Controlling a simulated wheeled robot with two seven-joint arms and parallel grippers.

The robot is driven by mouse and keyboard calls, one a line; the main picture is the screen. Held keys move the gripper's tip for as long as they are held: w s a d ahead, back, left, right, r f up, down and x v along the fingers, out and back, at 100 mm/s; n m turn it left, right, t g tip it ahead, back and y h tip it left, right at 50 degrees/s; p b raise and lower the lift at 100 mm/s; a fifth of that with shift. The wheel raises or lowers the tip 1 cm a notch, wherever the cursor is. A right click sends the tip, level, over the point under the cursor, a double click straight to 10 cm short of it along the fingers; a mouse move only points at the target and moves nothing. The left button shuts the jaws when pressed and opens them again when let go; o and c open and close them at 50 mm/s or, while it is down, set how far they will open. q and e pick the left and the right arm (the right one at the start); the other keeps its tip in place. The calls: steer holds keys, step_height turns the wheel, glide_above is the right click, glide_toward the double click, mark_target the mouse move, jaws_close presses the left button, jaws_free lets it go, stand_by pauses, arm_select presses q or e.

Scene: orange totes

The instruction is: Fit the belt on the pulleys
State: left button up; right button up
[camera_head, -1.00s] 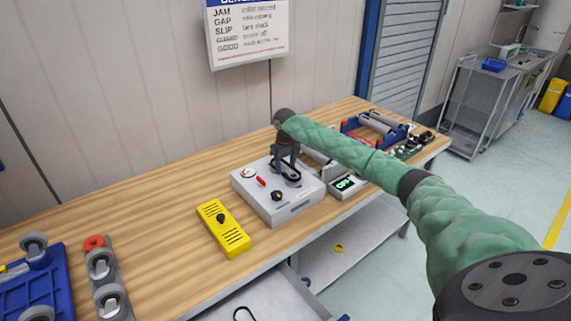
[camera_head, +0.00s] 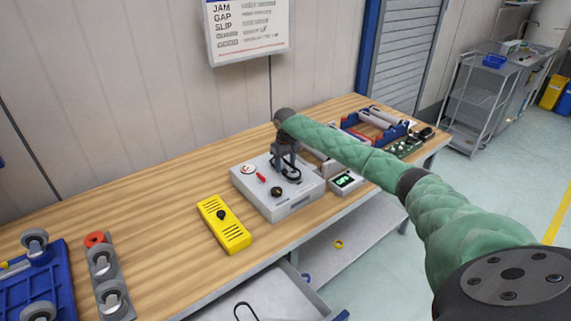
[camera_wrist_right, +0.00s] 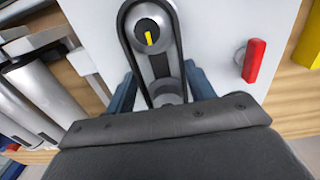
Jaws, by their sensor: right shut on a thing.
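The black belt (camera_head: 292,172) lies over the top of the white machine box (camera_head: 290,206). In the right wrist view the belt (camera_wrist_right: 126,42) loops around a metal pulley (camera_wrist_right: 145,27) with a yellow mark. Its two runs reach down toward a second round metal pulley (camera_wrist_right: 165,92) close to my gripper. My right gripper (camera_head: 287,163) points down over the box and is shut on the belt; its blue fingers flank the near pulley in the wrist view (camera_wrist_right: 163,94). The belt's near end is partly hidden by the gripper, so its seating there cannot be told. My left gripper is not in view.
The box carries a red lever (camera_head: 262,178) and a black knob (camera_head: 277,191). Bench space behind the cover is clear.

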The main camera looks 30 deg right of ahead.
steer(key=shift+f, duration=0.15)
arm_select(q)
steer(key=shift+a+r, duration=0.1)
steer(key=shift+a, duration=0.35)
